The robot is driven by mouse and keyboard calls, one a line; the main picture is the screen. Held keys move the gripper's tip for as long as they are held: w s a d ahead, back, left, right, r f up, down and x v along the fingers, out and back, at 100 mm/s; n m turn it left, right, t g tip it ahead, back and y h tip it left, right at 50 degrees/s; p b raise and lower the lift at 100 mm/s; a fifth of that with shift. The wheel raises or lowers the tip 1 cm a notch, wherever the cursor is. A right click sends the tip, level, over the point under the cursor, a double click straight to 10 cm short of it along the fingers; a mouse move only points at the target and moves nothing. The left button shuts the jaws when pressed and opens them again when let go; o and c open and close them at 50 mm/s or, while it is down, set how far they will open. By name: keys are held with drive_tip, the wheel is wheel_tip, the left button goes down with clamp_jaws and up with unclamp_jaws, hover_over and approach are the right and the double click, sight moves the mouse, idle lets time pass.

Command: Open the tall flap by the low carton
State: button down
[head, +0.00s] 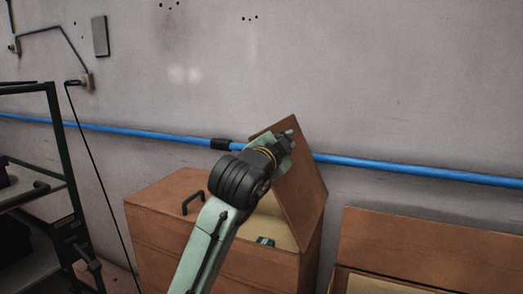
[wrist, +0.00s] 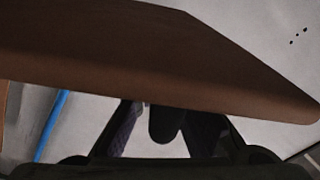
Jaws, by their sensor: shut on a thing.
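The brown flap (head: 302,185) stands raised and tilted over the open right part of a brown box (head: 230,268) in the head view. In the wrist view the flap (wrist: 130,60) spans the upper picture as a broad brown panel. My gripper (head: 288,140) is at the flap's upper part. In the wrist view its fingers (wrist: 165,135) are below the panel's edge, with a dark rounded piece between them, perhaps a handle. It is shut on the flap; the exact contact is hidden. My arm covers part of the box's front.
A closed lid with a black handle (head: 193,202) is left of the opening. Another brown carton (head: 430,235) is at right. A blue pipe (head: 420,172) runs along the wall. A dark rack (head: 40,190) stands left.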

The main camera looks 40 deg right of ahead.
drive_tip(key=s+d+m, duration=0.3)
drive_tip(key=s+m, duration=0.1)
drive_tip(key=s, duration=0.5)
drive_tip(key=s+d+f+m+b, duration=0.1)
drive_tip(key=s+d+m, duration=0.3)
drive_tip(key=s, duration=0.5)
drive_tip(key=shift+d+f+m, duration=0.2)
drive_tip(key=shift+f+m, duration=0.1)
drive_tip(key=shift+m, duration=0.2)
drive_tip(key=c, duration=1.8)
unclamp_jaws()
drive_tip(key=shift+o, duration=0.7)
drive_tip(key=shift+f, duration=0.1)
drive_tip(key=shift+a, duration=0.1)
